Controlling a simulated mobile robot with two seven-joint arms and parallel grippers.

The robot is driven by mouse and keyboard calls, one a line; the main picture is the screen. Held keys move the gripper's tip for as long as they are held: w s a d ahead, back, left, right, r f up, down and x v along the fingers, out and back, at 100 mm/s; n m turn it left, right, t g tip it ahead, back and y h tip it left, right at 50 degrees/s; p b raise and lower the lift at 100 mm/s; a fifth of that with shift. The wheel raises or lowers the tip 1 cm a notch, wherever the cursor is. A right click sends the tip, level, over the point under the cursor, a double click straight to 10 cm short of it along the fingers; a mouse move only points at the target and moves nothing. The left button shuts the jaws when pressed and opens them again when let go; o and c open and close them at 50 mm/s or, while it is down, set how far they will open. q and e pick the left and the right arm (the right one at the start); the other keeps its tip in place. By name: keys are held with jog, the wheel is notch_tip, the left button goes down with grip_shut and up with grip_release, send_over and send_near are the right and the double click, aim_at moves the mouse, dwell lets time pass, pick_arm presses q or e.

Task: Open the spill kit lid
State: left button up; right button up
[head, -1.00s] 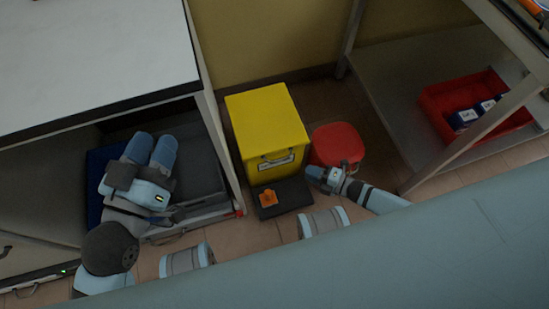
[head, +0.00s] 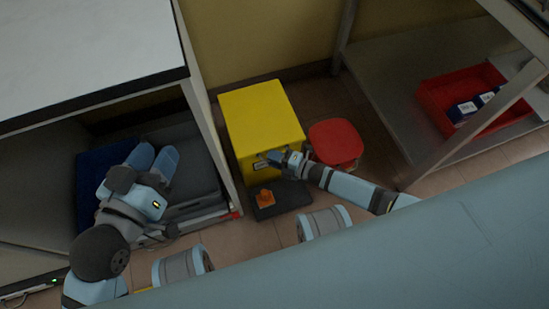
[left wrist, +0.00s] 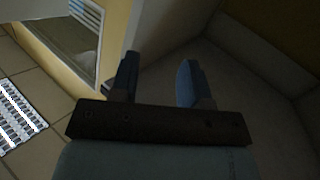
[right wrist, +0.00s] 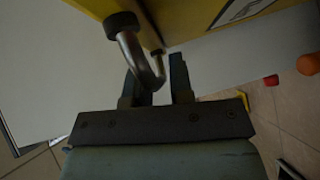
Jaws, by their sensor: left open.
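The spill kit is a yellow box (head: 262,115) on the floor, with its flat yellow lid down. A bent metal handle (right wrist: 130,48) on its front face shows in the right wrist view. My right gripper (head: 274,158) is at the front of the box, and its fingers (right wrist: 157,85) are on either side of the handle bar. Whether they are clamped on it I cannot tell. My left gripper (head: 160,160) is open and empty inside the dark open bay under the white-topped bench, away from the box. It also shows in the left wrist view (left wrist: 157,80).
A red round-cornered container (head: 334,143) stands right of the yellow box. A dark flat case with an orange piece (head: 265,197) lies in front of it. A red bin (head: 433,103) sits on the right-hand shelf. The bench (head: 80,50) borders the left side.

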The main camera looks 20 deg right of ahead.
grip_shut()
jog(key=shift+r, duration=0.1)
